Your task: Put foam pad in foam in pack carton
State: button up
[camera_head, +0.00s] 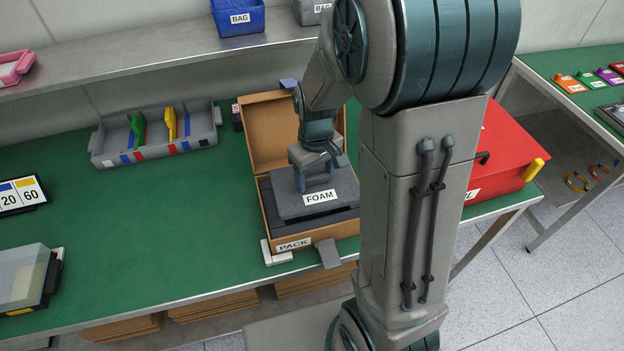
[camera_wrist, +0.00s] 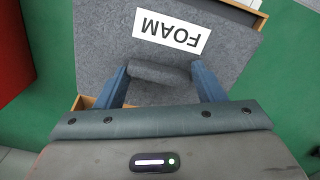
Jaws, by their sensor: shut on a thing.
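The grey foam pad (camera_head: 288,207) carries a white FOAM label and lies over the opening of the brown pack carton (camera_head: 299,238). The carton's lid stands open at the back. My gripper (camera_head: 318,180) is above the pad, its two blue fingers pointing down. In the wrist view my gripper (camera_wrist: 160,78) is shut on a dark raised grip on the foam pad (camera_wrist: 112,45). The carton's edge (camera_wrist: 244,10) shows past the pad's far corner. The pad looks slightly turned against the carton. Whether it rests inside or hangs just above, I cannot tell.
A grey divided bin (camera_head: 155,140) stands at the back left of the green table (camera_head: 150,220). A red toolbox (camera_head: 497,160) is to the right, behind my arm. A shelf (camera_head: 150,50) with a blue bag bin (camera_head: 238,17) runs above.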

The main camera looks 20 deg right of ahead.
aim_at(312, 184)
jog(key=shift+w+a+f, duration=0.2)
jog(key=shift+w+f, duration=0.2)
jog(key=shift+w, duration=0.15)
jog(key=shift+f+p, duration=0.35)
jog(key=shift+f, duration=1.65)
jog(key=shift+f, duration=0.15)
jog(key=o, duration=1)
